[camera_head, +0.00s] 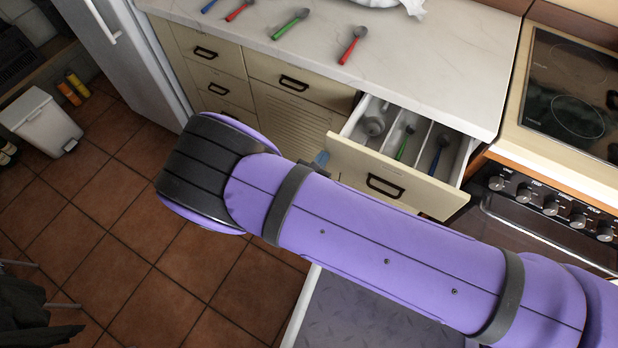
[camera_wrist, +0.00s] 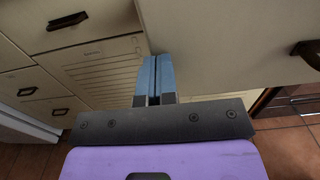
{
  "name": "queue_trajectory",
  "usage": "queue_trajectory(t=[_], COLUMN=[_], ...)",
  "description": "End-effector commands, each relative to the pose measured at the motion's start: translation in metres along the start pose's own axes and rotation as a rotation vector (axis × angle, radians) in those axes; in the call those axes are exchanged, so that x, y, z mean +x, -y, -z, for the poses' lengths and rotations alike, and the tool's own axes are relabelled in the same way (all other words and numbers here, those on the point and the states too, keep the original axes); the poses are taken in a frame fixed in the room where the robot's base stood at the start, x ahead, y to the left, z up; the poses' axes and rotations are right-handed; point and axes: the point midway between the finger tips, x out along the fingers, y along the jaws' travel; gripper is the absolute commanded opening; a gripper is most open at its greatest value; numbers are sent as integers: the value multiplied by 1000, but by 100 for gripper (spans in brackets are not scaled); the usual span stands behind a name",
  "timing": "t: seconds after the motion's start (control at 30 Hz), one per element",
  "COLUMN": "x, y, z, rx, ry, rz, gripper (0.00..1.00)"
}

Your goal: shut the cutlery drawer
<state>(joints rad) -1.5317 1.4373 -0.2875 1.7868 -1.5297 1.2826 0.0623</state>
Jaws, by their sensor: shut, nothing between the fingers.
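The cutlery drawer (camera_head: 424,196) stands open below the right end of the worktop. Its cream front has a dark handle (camera_head: 385,186). Inside, dividers separate a grey utensil (camera_head: 373,124), a green-handled spoon (camera_head: 403,143) and a blue-handled spoon (camera_head: 437,154). My gripper (camera_head: 321,158) is by the left end of the drawer front, mostly hidden behind my purple arm. In the wrist view its blue fingers (camera_wrist: 154,76) are shut together and empty, beside the cream drawer front (camera_wrist: 225,40). I cannot tell whether they touch it.
Several coloured spoons, among them a red-handled one (camera_head: 351,46), lie on the pale worktop (camera_head: 430,65). A stove (camera_head: 575,85) with an oven below stands at the right. Closed drawers (camera_head: 215,85) are at the left. A white bin (camera_head: 42,120) stands on the tiled floor (camera_head: 120,220).

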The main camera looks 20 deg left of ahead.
Motion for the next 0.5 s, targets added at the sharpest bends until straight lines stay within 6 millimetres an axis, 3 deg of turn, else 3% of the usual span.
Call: queue_trajectory(t=[0.2,0.5], x=[62,127], y=[1,1], z=[0,0], rx=[0,0], ry=[2,1], rz=[3,2], gripper=[0,0])
